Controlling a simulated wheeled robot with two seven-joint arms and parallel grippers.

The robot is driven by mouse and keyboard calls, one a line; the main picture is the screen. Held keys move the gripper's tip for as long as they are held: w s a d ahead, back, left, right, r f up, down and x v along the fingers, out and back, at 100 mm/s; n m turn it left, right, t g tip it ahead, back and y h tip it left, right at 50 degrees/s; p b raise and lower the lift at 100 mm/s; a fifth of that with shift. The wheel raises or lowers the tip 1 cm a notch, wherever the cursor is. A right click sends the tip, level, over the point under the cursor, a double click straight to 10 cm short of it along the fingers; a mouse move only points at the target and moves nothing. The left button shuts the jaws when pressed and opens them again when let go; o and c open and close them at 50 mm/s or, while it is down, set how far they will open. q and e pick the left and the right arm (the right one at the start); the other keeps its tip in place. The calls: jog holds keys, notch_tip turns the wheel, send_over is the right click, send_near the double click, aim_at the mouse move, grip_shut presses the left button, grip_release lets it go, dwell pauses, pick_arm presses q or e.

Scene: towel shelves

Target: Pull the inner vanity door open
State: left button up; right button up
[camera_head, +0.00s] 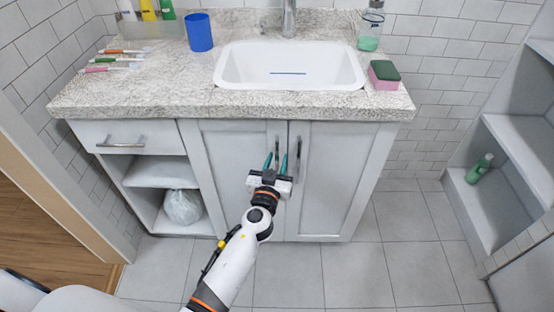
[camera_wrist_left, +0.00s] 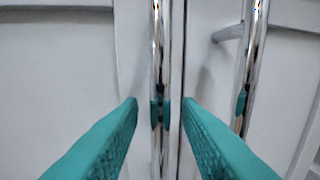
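The vanity has two closed grey-white doors, a left door (camera_head: 228,150) and a right door (camera_head: 340,165), each with an upright chrome handle near the seam between them. My left gripper (camera_head: 276,162) is in front of the left door's handle (camera_head: 277,137), with teal fingers pointing at the doors. In the left wrist view, the left door's handle (camera_wrist_left: 160,55) stands between the two open fingertips (camera_wrist_left: 161,108), with a gap on each side. The right door's handle (camera_wrist_left: 251,65) is just outside the right finger. My right gripper is not in view.
The countertop (camera_head: 130,92) overhangs the doors and holds a sink (camera_head: 290,66), a blue cup (camera_head: 199,32) and a sponge (camera_head: 384,75). A drawer and open shelves are left of the doors. Tiled floor (camera_head: 360,275) in front is clear. Grey shelves (camera_head: 520,140) stand at right.

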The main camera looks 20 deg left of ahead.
pick_arm(q)
jog(key=shift+w, duration=0.25)
grip_shut()
